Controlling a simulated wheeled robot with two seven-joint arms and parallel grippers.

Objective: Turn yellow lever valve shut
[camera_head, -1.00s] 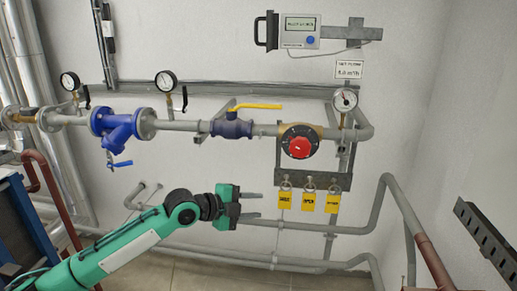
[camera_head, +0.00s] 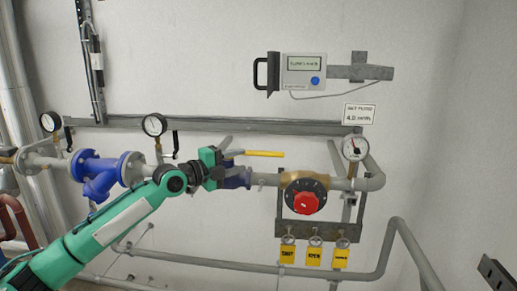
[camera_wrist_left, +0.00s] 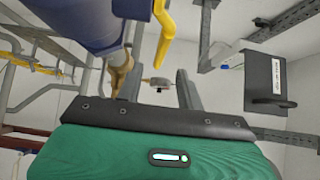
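The yellow lever (camera_head: 262,154) lies level along the pipe, pointing right from the top of the blue valve body (camera_head: 238,177). In the left wrist view the yellow lever (camera_wrist_left: 165,22) shows at the top centre beside the large blue valve body (camera_wrist_left: 85,22). My green left gripper (camera_head: 226,160) is at the left end of the lever, in front of the valve, and covers part of it. Its two grey fingers stand apart in the wrist view (camera_wrist_left: 163,85), with no lever seen held between them. Contact cannot be told. My right gripper is out of view.
A red-knobbed brass valve (camera_head: 305,200) is on the pipe to the right, beside a dial gauge (camera_head: 355,148). Yellow tags (camera_head: 313,256) hang below it. A display unit (camera_head: 303,72) is on the wall above. A blue strainer (camera_head: 98,172) lies left.

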